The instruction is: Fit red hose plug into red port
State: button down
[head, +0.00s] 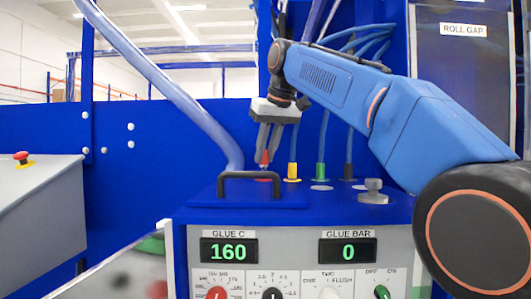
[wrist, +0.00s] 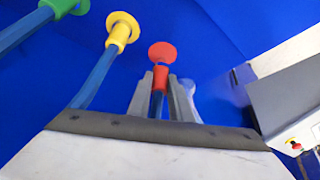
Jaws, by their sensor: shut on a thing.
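My gripper (head: 266,152) is above the blue machine top, pointing down, with its fingers closed around the red hose plug (head: 264,158). In the wrist view, the red plug (wrist: 160,78) sits between the tips of my gripper (wrist: 158,92), with a blue hose running back from it. The red port (wrist: 162,52) shows as a red disc just past the plug's end, roughly in line with it. I cannot tell whether plug and port touch. In the head view, the black handle partly covers the area around the port.
Yellow (head: 292,172), green (head: 320,172) and dark (head: 348,172) plugs with hoses stand in a row to the right. A black handle (head: 249,176) stands in front, a thick blue-grey hose (head: 185,100) comes down at left, and a grey knob (head: 373,190) is at right.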

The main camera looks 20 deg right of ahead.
aim_at(266, 162)
jog(key=shift+f, duration=1.8)
jog(key=c, duration=1.5)
grip_release()
jog(key=shift+c, duration=0.2)
jog(key=v, duration=1.7)
jog(key=shift+r, duration=0.2)
jog(key=shift+s, duration=0.1)
